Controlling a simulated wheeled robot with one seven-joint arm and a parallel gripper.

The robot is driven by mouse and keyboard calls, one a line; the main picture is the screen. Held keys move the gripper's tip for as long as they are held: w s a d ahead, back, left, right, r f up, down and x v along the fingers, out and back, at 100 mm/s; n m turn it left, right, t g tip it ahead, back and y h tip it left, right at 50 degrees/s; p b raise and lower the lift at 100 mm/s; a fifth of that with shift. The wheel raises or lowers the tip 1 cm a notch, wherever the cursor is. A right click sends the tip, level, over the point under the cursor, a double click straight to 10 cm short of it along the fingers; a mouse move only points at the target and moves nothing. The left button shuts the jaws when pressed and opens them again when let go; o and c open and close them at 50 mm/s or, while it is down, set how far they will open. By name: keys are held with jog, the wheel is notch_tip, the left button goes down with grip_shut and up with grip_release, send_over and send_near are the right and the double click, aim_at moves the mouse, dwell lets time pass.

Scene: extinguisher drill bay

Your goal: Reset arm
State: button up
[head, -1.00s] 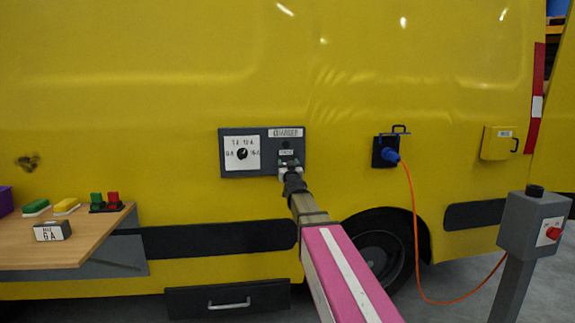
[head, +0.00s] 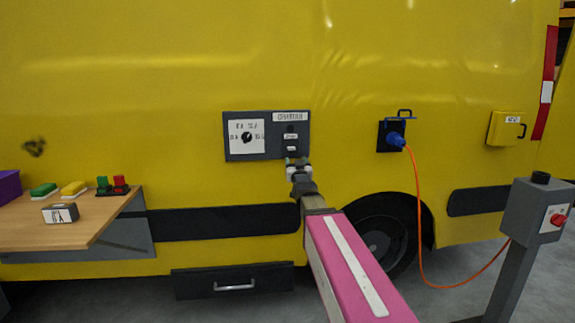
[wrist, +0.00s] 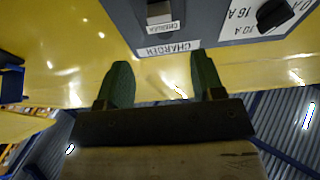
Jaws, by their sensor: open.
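My gripper (head: 297,163) is at the end of my pink arm, just below the right part of the grey charger panel (head: 267,136) on the yellow van. In the wrist view my gripper (wrist: 164,80) shows two dark green fingers spread apart with nothing between them. The charger panel also shows upside down in the wrist view (wrist: 205,25), past the fingertips. It carries a black dial (head: 247,137) on a white plate and a small labelled switch (head: 290,136). The fingers look clear of the switch. Whether the tips touch the panel's edge cannot be told.
A blue plug (head: 396,139) with an orange cable (head: 418,230) sits in a van socket. A grey post with a red button (head: 557,219) stands at right. A wooden table (head: 85,227) with colored blocks and a label block (head: 61,213) is at left.

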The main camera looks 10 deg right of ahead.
jog(key=s+f+g, duration=0.4)
jog(key=f+g, duration=0.2)
jog(key=f, duration=0.7)
jog(key=s+f+g, duration=0.4)
jog(key=f+g, duration=0.2)
jog(key=f, duration=0.8)
jog(key=s+f+g, duration=0.4)
jog(key=s+f, duration=0.2)
jog(key=s, duration=0.3)
jog(key=s+f+g, duration=0.5)
jog(key=s+f, duration=0.2)
jog(key=s, duration=0.2)
jog(key=shift+s+g, duration=0.2)
jog(key=shift+g, duration=0.1)
